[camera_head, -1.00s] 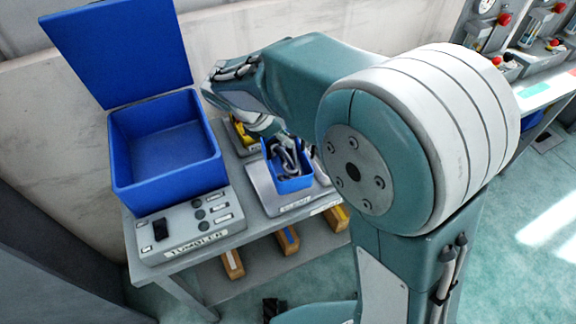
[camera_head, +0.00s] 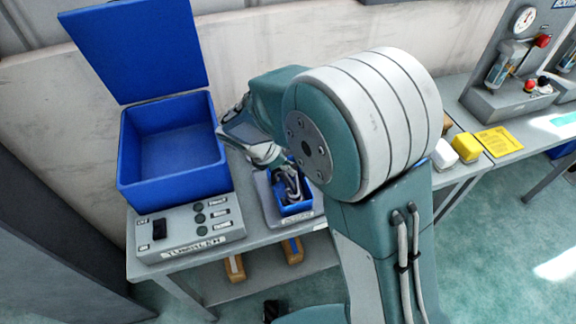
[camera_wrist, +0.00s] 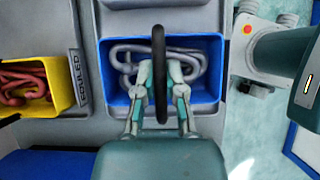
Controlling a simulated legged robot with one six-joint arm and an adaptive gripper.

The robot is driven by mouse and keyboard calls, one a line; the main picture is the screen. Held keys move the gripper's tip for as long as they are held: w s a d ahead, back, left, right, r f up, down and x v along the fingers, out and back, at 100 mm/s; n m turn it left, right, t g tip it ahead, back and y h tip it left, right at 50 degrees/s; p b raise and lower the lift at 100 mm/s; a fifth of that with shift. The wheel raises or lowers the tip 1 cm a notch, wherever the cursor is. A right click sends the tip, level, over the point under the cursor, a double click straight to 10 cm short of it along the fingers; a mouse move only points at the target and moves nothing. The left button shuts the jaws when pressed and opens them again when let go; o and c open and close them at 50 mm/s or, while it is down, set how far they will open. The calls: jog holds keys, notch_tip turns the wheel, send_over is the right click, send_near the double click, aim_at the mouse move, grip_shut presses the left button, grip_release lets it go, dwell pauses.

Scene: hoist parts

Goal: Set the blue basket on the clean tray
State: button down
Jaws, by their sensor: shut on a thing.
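The blue basket (camera_head: 297,208) holds grey looped metal parts. It also shows in the wrist view (camera_wrist: 207,97), with its black handle (camera_wrist: 160,50) standing upright across the middle. My gripper (camera_wrist: 160,82) is shut on this handle, one finger on each side. In the head view my gripper (camera_head: 288,172) is partly hidden by my own arm. The basket is over a grey tray (camera_head: 266,202) on the bench, close to its front edge. I cannot tell whether its base touches the tray. The tray's front label is too small to read.
A large open blue bin (camera_head: 175,180) stands behind a grey control panel (camera_head: 190,230). White and yellow blocks (camera_head: 467,147) lie at right.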

jog(key=c, duration=0.7)
grip_release()
jog(key=shift+a, duration=0.2)
jog(key=shift+a+f, duration=0.1)
jog(key=shift+a, duration=0.3)
jog(key=shift+r, duration=0.4)
jog(key=v, duration=1.1)
jog(key=shift+a+r, duration=0.1)
jog(key=shift+r, duration=0.05)
